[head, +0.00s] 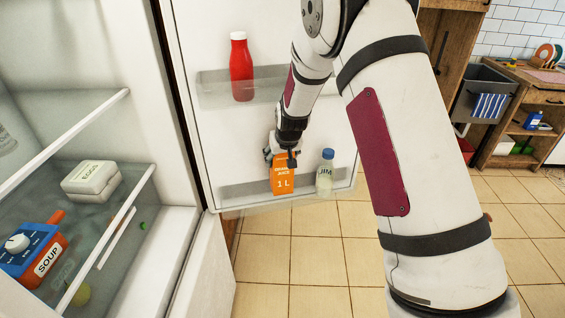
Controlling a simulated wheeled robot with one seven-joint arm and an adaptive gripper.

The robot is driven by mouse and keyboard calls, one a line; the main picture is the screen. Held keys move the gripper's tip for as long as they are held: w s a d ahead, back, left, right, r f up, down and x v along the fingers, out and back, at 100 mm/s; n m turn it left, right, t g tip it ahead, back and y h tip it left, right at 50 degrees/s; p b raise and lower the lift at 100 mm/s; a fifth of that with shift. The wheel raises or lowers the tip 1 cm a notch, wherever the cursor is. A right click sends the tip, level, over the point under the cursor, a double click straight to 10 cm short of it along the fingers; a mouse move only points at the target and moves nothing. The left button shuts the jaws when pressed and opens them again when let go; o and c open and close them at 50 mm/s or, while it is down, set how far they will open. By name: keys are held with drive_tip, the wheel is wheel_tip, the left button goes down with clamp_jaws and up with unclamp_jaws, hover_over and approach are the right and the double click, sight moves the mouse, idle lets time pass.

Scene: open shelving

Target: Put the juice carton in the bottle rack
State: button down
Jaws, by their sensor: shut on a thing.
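The juice carton (283,184) is orange with a white "1 L" label. It stands upright at the lower door shelf of the open fridge, the bottle rack (245,191). My gripper (282,158) is above the carton and shut on its top. The carton's base is behind the rack's clear front, and I cannot tell whether it touches the rack floor. A milk bottle (325,176) with a blue cap stands in the same rack, just right of the carton.
A red bottle (241,68) stands in the upper door rack (212,90). The rack's left end is clear.

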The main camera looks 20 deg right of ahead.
sight(281, 166)
drive_tip(key=shift+s+p+x, duration=0.15)
drive_tip(key=shift+p+x, duration=0.05)
drive_tip(key=shift+x, duration=0.65)
drive_tip(key=shift+s+p+x, duration=0.15)
drive_tip(key=shift+s+x, duration=0.05)
drive_tip(key=shift+x, duration=0.65)
drive_tip(key=shift+f+b, duration=0.3)
drive_tip(key=shift+f, duration=0.5)
drive_tip(key=shift+c, duration=1.9)
unclamp_jaws()
drive_tip(key=shift+s+f, duration=0.1)
